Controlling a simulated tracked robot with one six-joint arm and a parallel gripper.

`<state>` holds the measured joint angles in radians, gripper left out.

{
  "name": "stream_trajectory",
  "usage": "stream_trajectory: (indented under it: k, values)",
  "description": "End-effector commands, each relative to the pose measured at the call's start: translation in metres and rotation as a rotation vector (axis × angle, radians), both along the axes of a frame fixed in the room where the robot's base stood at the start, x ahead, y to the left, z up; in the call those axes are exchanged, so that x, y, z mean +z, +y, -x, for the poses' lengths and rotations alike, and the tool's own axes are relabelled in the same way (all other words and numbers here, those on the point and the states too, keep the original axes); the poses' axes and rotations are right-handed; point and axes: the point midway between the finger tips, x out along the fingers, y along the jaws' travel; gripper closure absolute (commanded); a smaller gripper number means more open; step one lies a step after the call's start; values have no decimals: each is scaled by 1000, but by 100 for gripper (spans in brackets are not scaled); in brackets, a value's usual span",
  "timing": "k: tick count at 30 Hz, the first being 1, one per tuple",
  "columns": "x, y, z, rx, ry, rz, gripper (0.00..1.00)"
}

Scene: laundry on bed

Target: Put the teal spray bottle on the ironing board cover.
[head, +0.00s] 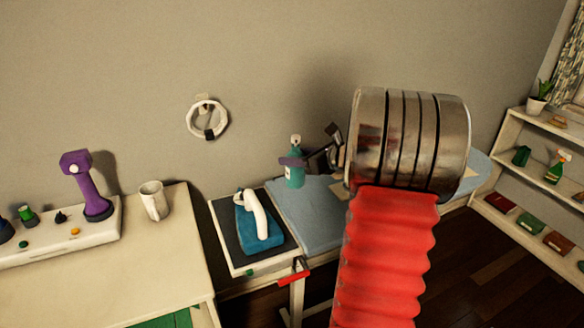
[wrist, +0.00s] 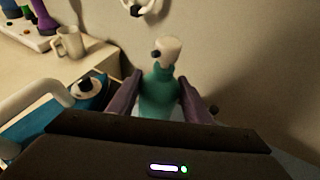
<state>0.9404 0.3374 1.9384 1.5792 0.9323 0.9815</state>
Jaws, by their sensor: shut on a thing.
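The teal spray bottle (head: 295,177) with a pale top is upright between the fingers of my gripper (head: 306,161), above or at the far side of the ironing board. In the wrist view, the bottle (wrist: 160,92) sits between the two purple fingers of my gripper (wrist: 160,98), which are shut on it. The blue ironing board cover (head: 310,215) lies below and in front of the bottle. My arm hides much of the cover's middle. I cannot tell whether the bottle's base touches the cover.
A teal and white iron (head: 256,221) stands on a dark pad left of the cover. A mug (head: 154,201) and a purple device (head: 88,187) are on the table at left. A white ring (head: 207,119) hangs on the wall. A shelf (head: 520,225) with another spray bottle (head: 555,172) stands at right.

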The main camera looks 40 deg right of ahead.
Motion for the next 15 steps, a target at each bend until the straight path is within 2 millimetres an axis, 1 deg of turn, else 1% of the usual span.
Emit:
stream_trajectory:
  k: [5,12,15]
  values:
    - [-2,0,0,0,0,-1,83]
    - [-30,0,0,-1,1,-2,83]
    - [-37,0,0,0,0,0,83]
